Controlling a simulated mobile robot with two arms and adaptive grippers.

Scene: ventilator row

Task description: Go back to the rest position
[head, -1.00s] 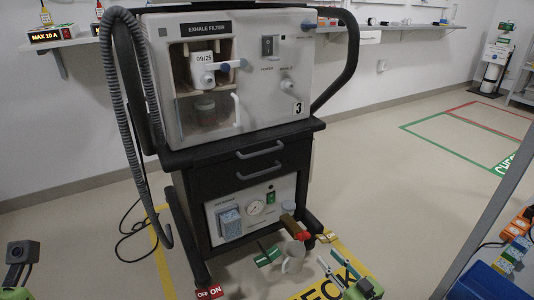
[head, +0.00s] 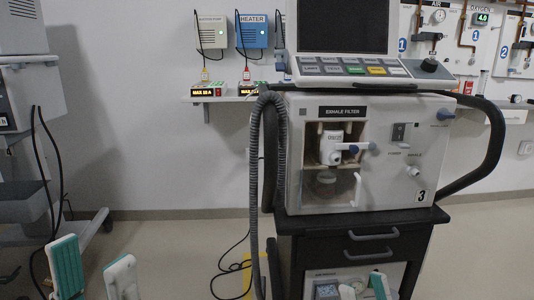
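My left gripper (head: 94,272) shows at the bottom left of the head view. Its two white fingers with teal pads point up and stand apart, with nothing between them. My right gripper (head: 363,288) shows only its fingertips at the bottom edge, in front of the lower panel of the ventilator cart. Its tips look apart, and I see nothing held between them. The rest of both grippers is cut off by the frame. The ventilator (head: 385,160), marked 3, stands upright on its dark cart (head: 320,240), with a filter (head: 331,148) in its open bay.
A grey corrugated hose (head: 254,190) hangs at the ventilator's left side. Another machine (head: 25,110) stands at the far left. A wall shelf (head: 228,99) carries small boxes beneath two wall units.

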